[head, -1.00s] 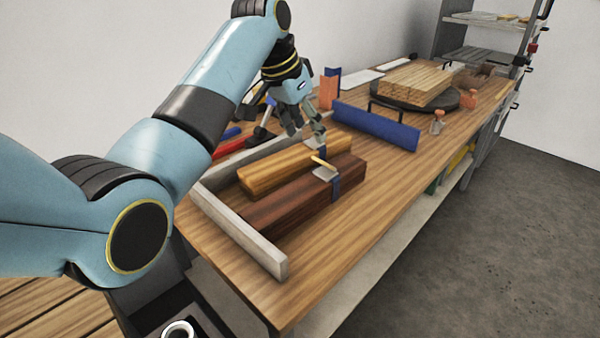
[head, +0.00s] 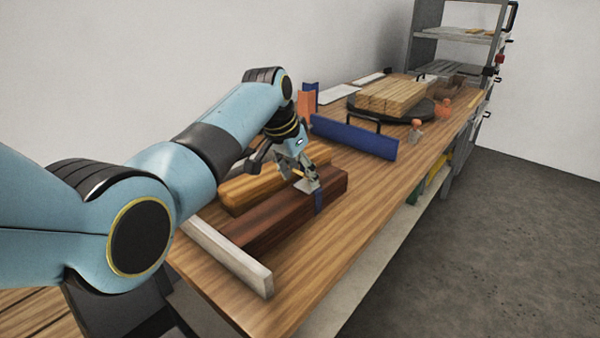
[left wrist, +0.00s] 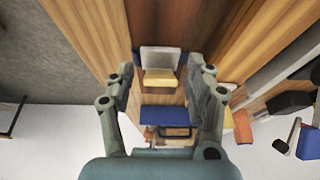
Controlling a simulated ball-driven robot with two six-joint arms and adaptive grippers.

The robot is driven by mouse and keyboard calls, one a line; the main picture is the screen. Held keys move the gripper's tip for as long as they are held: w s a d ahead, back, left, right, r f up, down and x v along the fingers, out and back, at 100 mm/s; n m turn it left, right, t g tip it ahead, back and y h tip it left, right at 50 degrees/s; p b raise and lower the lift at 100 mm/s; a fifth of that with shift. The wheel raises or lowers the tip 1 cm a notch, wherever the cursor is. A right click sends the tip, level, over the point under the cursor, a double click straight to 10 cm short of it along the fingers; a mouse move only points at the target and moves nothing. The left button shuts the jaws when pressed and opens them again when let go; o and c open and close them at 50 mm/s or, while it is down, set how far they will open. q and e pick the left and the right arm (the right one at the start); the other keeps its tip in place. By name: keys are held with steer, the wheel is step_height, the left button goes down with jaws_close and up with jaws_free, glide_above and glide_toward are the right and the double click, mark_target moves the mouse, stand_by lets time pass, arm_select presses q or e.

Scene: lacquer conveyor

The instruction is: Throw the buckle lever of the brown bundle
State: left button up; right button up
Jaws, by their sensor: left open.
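The brown bundle (head: 268,220) is a dark block of boards lying on the bench, with a blue strap (head: 319,201) around its far part. On the strap sits a silver buckle plate with a yellow lever; the left wrist view shows the plate (left wrist: 160,58) and the lever (left wrist: 160,79) clearly. My left gripper (head: 306,181) is right at the buckle, above the bundle, and partly hides the lever in the head view. Its fingers (left wrist: 165,88) are spread, one on each side of the lever; contact is not clear. My right gripper is not in view.
A lighter wooden bundle (head: 236,192) lies beside the brown one, towards the wall. A pale fence (head: 228,258) stands at the near end. Farther along are a blue panel with a handle (head: 352,137) and boards (head: 392,95) on a dark turntable. The bench front is clear.

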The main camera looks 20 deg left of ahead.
arm_select(q)
steer(key=shift+c, duration=0.3)
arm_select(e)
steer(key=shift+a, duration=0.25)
arm_select(q)
steer(key=shift+c, duration=1.2)
jaws_close()
steer(key=shift+s+a+f+t+h+p, duration=0.2)
steer(key=shift+s+t+h+p, duration=0.15)
steer(key=shift+t+p, duration=0.5)
steer(key=shift+f+t+h, duration=0.3)
steer(key=shift+t+h, duration=0.05)
steer(key=shift+t, duration=0.2)
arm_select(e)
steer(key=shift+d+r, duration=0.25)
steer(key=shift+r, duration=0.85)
arm_select(q)
steer(key=shift+o, duration=1.5)
jaws_free()
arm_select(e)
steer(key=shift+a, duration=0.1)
